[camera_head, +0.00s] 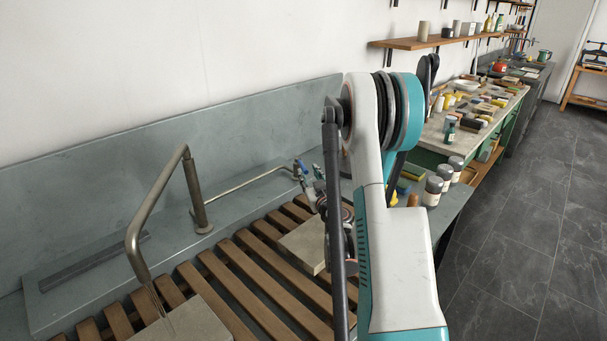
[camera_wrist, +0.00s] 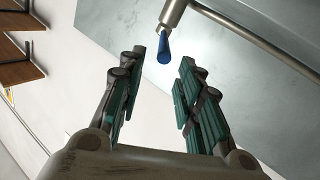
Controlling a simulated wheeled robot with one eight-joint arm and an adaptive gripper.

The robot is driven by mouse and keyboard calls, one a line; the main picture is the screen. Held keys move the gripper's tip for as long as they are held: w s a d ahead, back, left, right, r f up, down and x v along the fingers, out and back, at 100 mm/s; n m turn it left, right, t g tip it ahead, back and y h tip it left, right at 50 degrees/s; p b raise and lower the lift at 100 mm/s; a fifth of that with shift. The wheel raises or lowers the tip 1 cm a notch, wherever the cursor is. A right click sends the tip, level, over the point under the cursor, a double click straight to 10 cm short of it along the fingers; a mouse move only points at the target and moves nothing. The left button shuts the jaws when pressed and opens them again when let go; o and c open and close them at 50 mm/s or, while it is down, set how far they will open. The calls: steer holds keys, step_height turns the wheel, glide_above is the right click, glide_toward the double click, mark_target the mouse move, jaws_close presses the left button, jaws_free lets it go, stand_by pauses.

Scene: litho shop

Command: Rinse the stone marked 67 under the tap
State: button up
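A pale grey stone (camera_head: 188,322) lies on the slats below the spout of the bent metal tap (camera_head: 140,235). Thin streaks, which look like running water, fall from the spout onto it. A second grey stone (camera_head: 303,246) lies further right, partly behind my arm. No number is readable on either stone. A blue tap handle (camera_head: 301,166) sits at the end of the thin pipe; a blue handle also shows in the wrist view (camera_wrist: 165,47). My gripper (camera_wrist: 163,75) is open and empty, its fingertips on either side of the handle, apart from it. In the head view my arm mostly hides it.
The slatted wooden rack (camera_head: 240,285) fills the sink, with a grey splashback (camera_head: 100,205) behind. Grey-lidded jars (camera_head: 434,190) stand right of my arm. A cluttered bench (camera_head: 430,141) and wall shelf (camera_head: 400,42) lie beyond. The tiled floor (camera_head: 520,230) at right is clear.

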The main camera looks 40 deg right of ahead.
mark_target(304, 167)
steer(key=w, duration=0.1)
steer(key=w+d+f, duration=0.1)
steer(key=w, duration=0.1)
steer(key=w+d, duration=0.1)
steer(key=shift+w+d+f, duration=0.1)
steer(key=shift+w+f, duration=0.15)
steer(key=shift+w, duration=0.15)
steer(key=shift+b+x, duration=0.4)
steer(key=shift+x, duration=0.7)
steer(key=shift+r, duration=0.1)
steer(key=shift+c, duration=0.4)
jaws_close()
